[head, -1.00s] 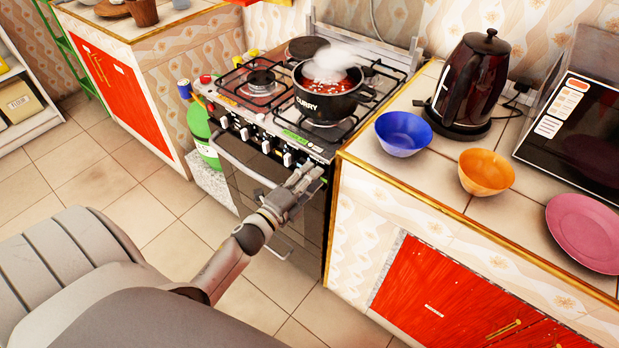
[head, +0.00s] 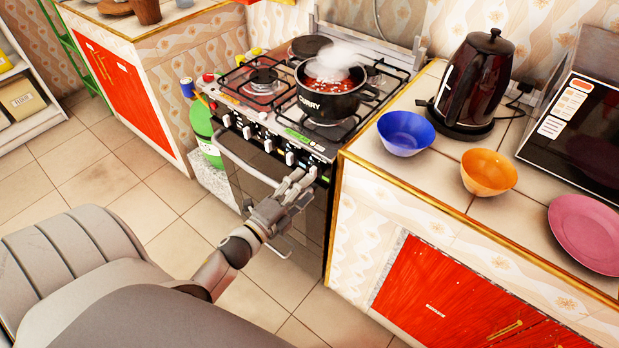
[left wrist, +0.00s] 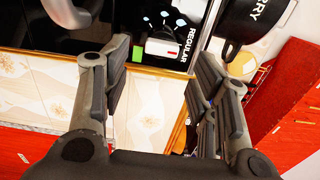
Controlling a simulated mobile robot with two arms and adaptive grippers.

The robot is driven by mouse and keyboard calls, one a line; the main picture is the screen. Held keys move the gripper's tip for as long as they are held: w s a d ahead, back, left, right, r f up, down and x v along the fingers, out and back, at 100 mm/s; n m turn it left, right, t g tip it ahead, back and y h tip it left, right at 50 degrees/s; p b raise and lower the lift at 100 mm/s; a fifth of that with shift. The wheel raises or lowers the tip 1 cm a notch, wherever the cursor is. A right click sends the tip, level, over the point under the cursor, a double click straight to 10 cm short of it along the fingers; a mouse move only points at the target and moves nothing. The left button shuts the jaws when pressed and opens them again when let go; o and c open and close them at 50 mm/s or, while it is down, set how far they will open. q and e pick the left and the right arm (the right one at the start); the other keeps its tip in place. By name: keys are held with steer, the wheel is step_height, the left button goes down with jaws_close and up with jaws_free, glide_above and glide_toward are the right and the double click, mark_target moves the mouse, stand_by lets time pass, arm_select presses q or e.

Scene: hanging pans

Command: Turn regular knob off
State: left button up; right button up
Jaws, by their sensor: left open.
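The stove's front panel (head: 262,143) carries a row of white knobs. In the left wrist view a white knob (left wrist: 162,47) sits beside the printed label REGULAR (left wrist: 188,45), with a small green patch on its other side. My left gripper (left wrist: 160,70) is open and empty, its two fingers spread with the knob showing between them, beyond the tips. In the head view my left gripper (head: 297,181) is in front of the right end of the knob panel; which knob there is the regular one I cannot tell. My right gripper is not in view.
A steaming black pot (head: 312,107) marked CURRY stands on the stove. The oven handle (head: 240,160) runs below the knobs. The counter on the right holds a blue bowl (head: 405,135), an orange bowl (head: 488,173) and a kettle (head: 474,80). The floor left of my arm is clear.

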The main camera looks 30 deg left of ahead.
arm_select(q)
steer(key=s, duration=0.7)
steer(key=shift+s+a, duration=0.25)
